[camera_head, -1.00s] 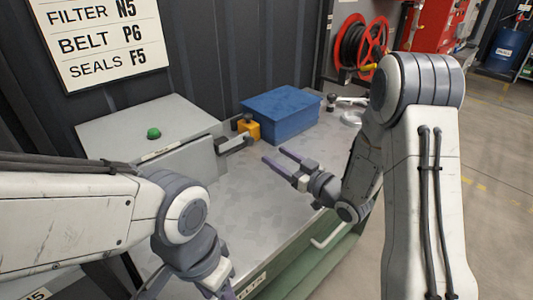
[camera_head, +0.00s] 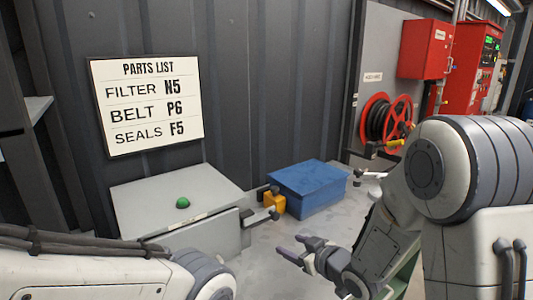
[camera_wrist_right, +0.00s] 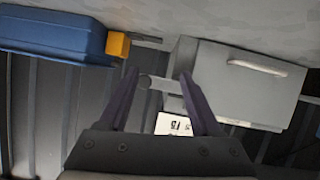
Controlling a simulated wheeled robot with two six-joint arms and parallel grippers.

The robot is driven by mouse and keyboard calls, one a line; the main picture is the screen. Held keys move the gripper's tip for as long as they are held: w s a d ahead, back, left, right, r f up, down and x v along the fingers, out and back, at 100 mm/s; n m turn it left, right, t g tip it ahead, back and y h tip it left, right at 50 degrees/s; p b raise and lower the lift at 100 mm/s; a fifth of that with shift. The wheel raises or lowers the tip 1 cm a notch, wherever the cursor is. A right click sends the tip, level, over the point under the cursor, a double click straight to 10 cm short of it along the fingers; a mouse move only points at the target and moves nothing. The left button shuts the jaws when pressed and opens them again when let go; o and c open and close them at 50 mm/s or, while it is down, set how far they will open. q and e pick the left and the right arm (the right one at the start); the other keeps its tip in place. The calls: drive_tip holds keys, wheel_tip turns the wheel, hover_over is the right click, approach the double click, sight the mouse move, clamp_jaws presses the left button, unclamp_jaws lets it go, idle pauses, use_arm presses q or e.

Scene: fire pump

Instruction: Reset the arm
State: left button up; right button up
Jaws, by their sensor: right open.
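My right gripper (camera_head: 290,245) is open and empty above the grey bench top (camera_head: 262,262), in front of the blue box. Its two dark fingers (camera_wrist_right: 158,76) are spread apart in the right wrist view, with nothing between them. My left arm enters at the bottom left of the head view, and its gripper is out of the frame.
A grey case (camera_head: 180,200) with a green button (camera_head: 183,202) sits on the bench at left. A blue box (camera_head: 308,188) and a yellow block (camera_head: 273,203) stand right of it. A parts-list sign (camera_head: 147,105) and a red hose reel (camera_head: 387,118) are behind.

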use_arm(q)
wheel_tip(320, 180, up, 3)
drive_tip(key=shift+f+p, duration=0.15)
drive_tip(key=shift+p, duration=1.05)
use_arm(e)
drive_tip(key=s+a+r+g+h, duration=0.1)
drive_tip(key=s+g+h, duration=0.1)
drive_tip(key=s, duration=0.8)
drive_tip(key=s+r+g+h, duration=0.1)
drive_tip(key=s+g, duration=0.4)
drive_tip(key=s, duration=0.5)
drive_tip(key=s+a+r+g+h, duration=0.1)
drive_tip(key=s+g, duration=0.3)
drive_tip(key=s, duration=0.7)
drive_tip(key=shift+a+r+h, duration=0.3)
drive_tip(key=shift+a+h, duration=0.05)
drive_tip(key=shift+h, duration=0.45)
use_arm(q)
drive_tip(key=shift+a, duration=0.1)
use_arm(e)
drive_tip(key=shift+a, duration=0.15)
